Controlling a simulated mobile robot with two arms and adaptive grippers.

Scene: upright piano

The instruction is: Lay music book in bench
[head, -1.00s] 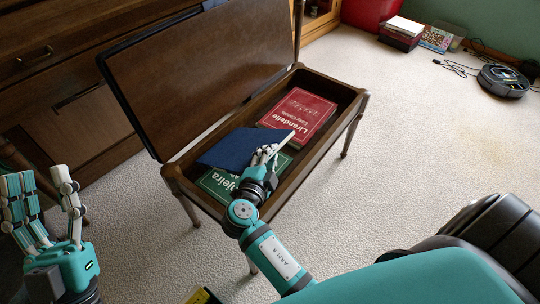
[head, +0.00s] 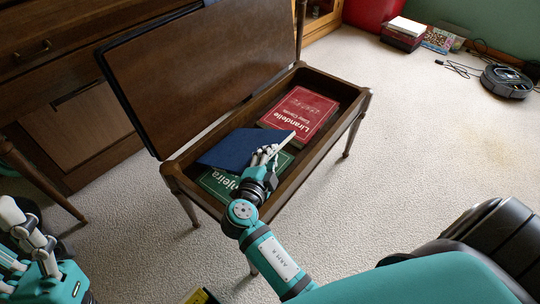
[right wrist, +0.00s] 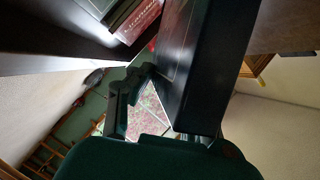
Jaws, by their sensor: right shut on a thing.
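The piano bench (head: 319,149) stands with its lid (head: 205,70) raised and its compartment open. My right gripper (head: 268,152) is shut on the dark blue music book (head: 236,147). The blue book is tilted over the left part of the compartment, above a green book (head: 215,182) that it partly covers. Whether the blue book touches the green one I cannot tell. A red book (head: 300,112) lies in the compartment to the right. In the right wrist view a dark book (right wrist: 200,70) is close by the fingers. My left gripper (head: 28,240) is at the lower left, partly cut off.
Brown wooden furniture with drawers (head: 60,60) stands behind the bench at the left. The carpet right of the bench is clear.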

